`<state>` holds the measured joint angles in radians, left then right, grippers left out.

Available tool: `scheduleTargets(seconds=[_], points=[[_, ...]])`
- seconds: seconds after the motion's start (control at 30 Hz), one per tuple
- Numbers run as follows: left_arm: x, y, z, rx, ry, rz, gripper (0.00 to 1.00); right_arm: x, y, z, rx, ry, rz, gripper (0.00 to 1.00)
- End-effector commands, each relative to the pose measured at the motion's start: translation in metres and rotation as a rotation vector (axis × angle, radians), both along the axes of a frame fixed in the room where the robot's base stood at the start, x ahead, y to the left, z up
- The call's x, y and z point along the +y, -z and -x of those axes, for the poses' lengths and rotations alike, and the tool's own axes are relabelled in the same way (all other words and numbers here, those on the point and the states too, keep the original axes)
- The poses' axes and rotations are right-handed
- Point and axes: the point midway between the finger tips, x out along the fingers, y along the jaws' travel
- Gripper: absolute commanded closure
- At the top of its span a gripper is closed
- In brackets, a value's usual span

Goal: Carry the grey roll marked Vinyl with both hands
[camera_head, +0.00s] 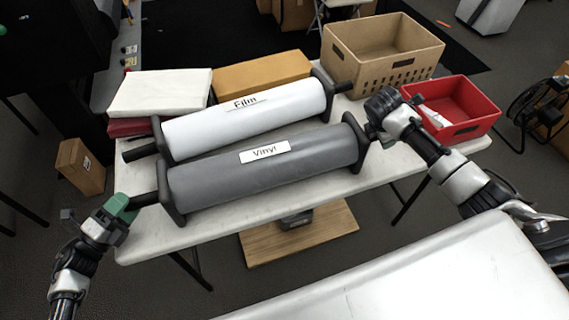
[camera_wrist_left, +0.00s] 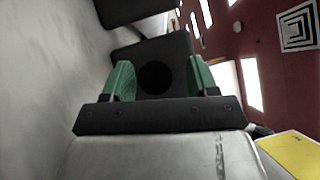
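The grey roll marked Vinyl (camera_head: 262,168) lies on the white table in the head view, in front of the white roll marked Film (camera_head: 245,118). It has dark square end plates and a dark handle at its left end (camera_head: 146,199). My left gripper (camera_head: 126,206) has green fingers at that handle. In the left wrist view the handle's round end (camera_wrist_left: 155,77) shows between the green fingers (camera_wrist_left: 162,80), with gaps beside it, so the fingers look open around it. My right gripper (camera_head: 373,131) is at the roll's right end; its fingers and the handle there are too dark to tell apart.
A tan crate (camera_head: 402,75), a red bin (camera_head: 485,125), a brown box (camera_head: 262,75) and a white stack (camera_head: 160,92) stand behind and beside the rolls. The table (camera_head: 225,222) has a bare front strip. A fan stands at the right.

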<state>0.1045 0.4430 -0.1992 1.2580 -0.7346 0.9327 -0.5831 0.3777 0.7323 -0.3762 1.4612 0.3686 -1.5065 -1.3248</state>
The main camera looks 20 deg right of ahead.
Motion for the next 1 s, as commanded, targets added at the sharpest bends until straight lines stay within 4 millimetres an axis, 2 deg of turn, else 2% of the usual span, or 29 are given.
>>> scheduleTargets(seconds=[0.23,0.37,0.8,1.0], points=[[-0.001,0.000,0.000,-0.001,0.001,0.001,0.41,0.001,0.000,0.000,0.000,0.000,-0.002,0.41],[0.006,0.002,0.005,0.002,0.001,-0.001,0.41,0.001,0.000,0.000,-0.001,-0.001,-0.002,0.41],[0.072,0.012,0.059,0.002,0.001,-0.002,0.41,0.001,0.000,0.000,-0.001,-0.001,-0.002,0.41],[0.090,0.015,0.072,0.001,0.001,0.000,0.41,0.001,0.000,0.000,-0.001,-0.001,-0.002,0.41]])
